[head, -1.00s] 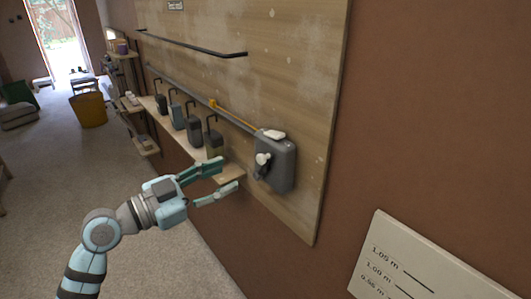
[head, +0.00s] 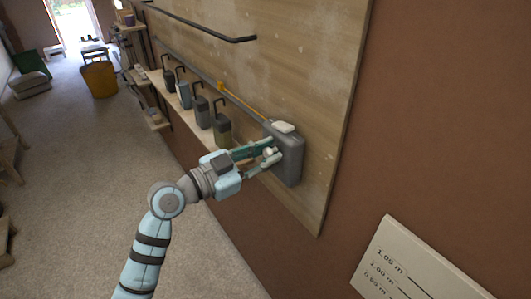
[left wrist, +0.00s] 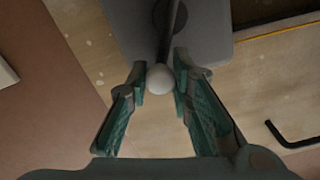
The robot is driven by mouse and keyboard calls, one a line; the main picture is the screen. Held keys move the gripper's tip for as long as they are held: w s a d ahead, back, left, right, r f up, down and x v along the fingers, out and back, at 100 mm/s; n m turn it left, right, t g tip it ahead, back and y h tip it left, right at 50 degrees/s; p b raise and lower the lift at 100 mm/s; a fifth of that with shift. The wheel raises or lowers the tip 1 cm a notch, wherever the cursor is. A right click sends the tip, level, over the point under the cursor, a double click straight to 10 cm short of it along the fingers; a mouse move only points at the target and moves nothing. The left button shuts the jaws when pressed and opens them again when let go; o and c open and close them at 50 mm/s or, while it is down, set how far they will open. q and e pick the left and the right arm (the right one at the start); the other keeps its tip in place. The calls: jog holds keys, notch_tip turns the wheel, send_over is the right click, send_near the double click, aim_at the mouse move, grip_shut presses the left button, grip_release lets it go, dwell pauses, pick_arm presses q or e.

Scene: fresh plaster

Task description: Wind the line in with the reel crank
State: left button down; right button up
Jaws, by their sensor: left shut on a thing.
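The grey reel box (head: 287,158) is fixed to the wooden board, with a white piece on its top. Its crank has a dark arm (left wrist: 167,35) and a round white knob (left wrist: 160,79). My left gripper (head: 271,158) is at the front of the reel, its fingers on either side of the knob. In the left wrist view the fingertips (left wrist: 160,70) are shut on the knob. The yellow line (head: 246,104) runs from the reel up and left along the board to a yellow piece (head: 221,87). My right gripper is not in view.
Several hooked weights (head: 222,130) stand on a narrow shelf left of the reel. Dark rails (head: 205,25) cross the board above. A white sign with height marks (head: 415,265) is at lower right.

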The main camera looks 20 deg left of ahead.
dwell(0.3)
pick_arm(q)
jog(key=shift+w+a+r+n+p, duration=0.15)
jog(key=shift+a+n+p, duration=0.1)
jog(key=shift+n, duration=0.4)
jog(key=shift+w+a+r+n+p, duration=0.1)
jog(key=shift+w+a+n+p, duration=0.1)
jog(key=shift+n, duration=0.45)
jog(key=w+a+f+n+p, duration=0.1)
jog(key=w+a+f+n, duration=0.1)
jog(key=n, duration=0.9)
jog(key=w+a+f+n+p, duration=0.1)
jog(key=a+f+n+p, duration=0.1)
jog(key=n, duration=0.9)
jog(key=shift+w+a+f, duration=0.2)
jog(key=shift+w+f, duration=0.15)
jog(key=shift+f, duration=0.25)
jog(key=c, duration=1.4)
grip_release()
jog(key=shift+d, duration=0.1)
